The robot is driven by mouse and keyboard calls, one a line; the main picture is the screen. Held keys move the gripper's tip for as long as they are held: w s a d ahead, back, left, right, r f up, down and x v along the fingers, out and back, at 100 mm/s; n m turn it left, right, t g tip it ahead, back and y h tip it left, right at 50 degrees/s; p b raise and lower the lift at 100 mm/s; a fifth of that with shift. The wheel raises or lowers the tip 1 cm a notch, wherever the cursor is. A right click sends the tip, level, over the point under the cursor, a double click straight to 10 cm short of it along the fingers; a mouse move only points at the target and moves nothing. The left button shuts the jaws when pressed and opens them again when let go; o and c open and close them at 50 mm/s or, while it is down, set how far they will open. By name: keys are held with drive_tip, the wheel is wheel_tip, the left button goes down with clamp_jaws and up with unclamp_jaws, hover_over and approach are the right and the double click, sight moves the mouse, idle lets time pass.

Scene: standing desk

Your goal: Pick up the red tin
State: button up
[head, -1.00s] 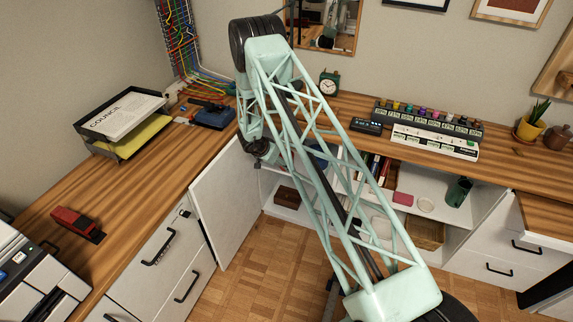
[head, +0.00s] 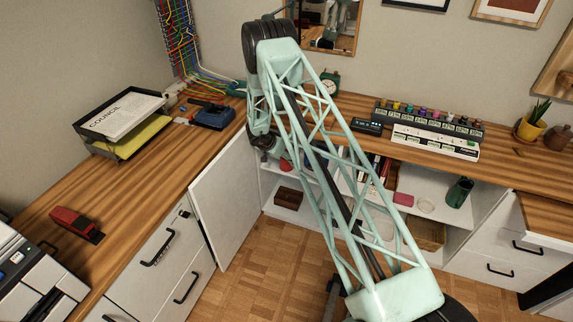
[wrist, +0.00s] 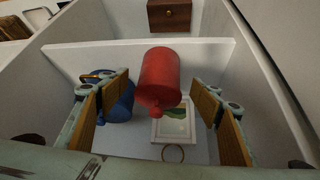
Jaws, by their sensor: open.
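The red tin (wrist: 160,78) shows in the wrist view as a red cylinder with a small knob at its near end. It stands on the cabinet's upper shelf, between the two fingers in the picture and a little beyond their tips. In the head view only a small bit of red (head: 285,164) shows beside my arm. My gripper (wrist: 160,100) is open and empty, its wood-toned finger pads wide apart on both sides. I cannot tell exactly how far the fingertips are from the tin.
A blue pot-like item (wrist: 118,104) stands close to the left finger. A small picture (wrist: 174,124) and a ring (wrist: 173,153) lie near the tin. A brown box (wrist: 169,14) sits lower down. The open cabinet door (head: 224,200) stands left of my arm.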

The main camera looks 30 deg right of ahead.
drive_tip(key=shift+b+x, duration=0.65)
drive_tip(key=shift+x, duration=1.9)
drive_tip(key=shift+c, duration=0.4)
drive_tip(key=shift+w, duration=0.1)
drive_tip(key=c, duration=1.3)
drive_tip(key=shift+d+r, duration=0.1)
drive_tip(key=shift+r, duration=0.15)
drive_tip(key=shift+r+p, duration=0.4)
drive_tip(key=shift+r, duration=0.3)
drive_tip(key=s+a+p, duration=0.2)
drive_tip(key=s+a, duration=0.7)
drive_tip(key=a, duration=0.6)
drive_tip(key=shift+s+a+f, duration=0.15)
drive_tip(key=shift+s+a, duration=0.05)
drive_tip(key=shift+a, duration=0.05)
